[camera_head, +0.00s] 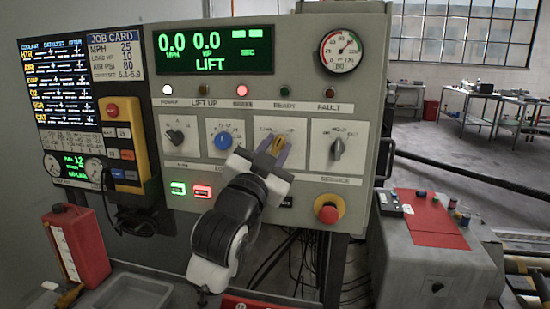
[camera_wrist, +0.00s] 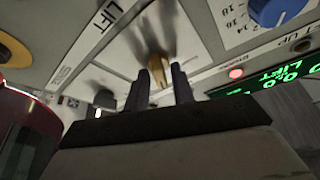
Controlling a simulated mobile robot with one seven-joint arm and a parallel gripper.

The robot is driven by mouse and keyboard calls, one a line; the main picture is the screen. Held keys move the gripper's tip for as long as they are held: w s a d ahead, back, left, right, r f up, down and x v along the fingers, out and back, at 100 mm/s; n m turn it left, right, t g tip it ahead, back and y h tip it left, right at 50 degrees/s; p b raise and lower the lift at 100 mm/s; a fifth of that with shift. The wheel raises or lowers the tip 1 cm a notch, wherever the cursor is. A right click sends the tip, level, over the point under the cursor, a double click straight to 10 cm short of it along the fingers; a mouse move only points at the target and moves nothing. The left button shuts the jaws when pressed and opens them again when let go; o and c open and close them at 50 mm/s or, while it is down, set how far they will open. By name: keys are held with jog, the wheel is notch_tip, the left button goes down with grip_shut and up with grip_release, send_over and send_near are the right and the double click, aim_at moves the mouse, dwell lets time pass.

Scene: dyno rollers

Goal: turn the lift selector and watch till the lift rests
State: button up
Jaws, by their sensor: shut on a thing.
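The lift selector is a gold-yellow knob (camera_head: 279,145) on the grey control panel (camera_head: 250,95); it also shows in the wrist view (camera_wrist: 156,66). My gripper (camera_head: 271,152) is at this knob, a finger on each side in the wrist view (camera_wrist: 160,82), shut on it. The fingers partly hide the knob and its labels. The green display (camera_head: 213,50) reads 0.0 MPH, 0.0 HP and LIFT. The brake lamp (camera_head: 242,91) is lit red and the lift up lamp (camera_head: 204,90) looks dim. The lift itself is not clearly visible.
A blue knob (camera_head: 223,140) and black knobs (camera_head: 175,137) (camera_head: 338,147) flank the selector. A red emergency button (camera_head: 328,209) sits below right. A pressure gauge (camera_head: 341,51) is above. A red can (camera_head: 76,250) and a grey tray (camera_head: 125,296) stand at lower left.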

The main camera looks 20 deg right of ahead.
jog(key=shift+m+g+h+b, duration=0.4)
jog(key=shift+m+g+b, duration=0.25)
jog(key=shift+m, duration=1.05)
jog(key=shift+r+m+g, duration=0.1)
jog(key=shift+m+g, duration=0.15)
jog(key=shift+m, duration=0.05)
jog(key=o, duration=0.7)
jog(key=shift+s+a+f, duration=0.25)
jog(key=shift+a, duration=0.1)
jog(key=b+v, duration=0.3)
jog(key=v, duration=0.9)
jog(key=shift+s+a+f, duration=0.1)
jog(key=shift+s+a, duration=0.1)
jog(key=shift+a, duration=0.1)
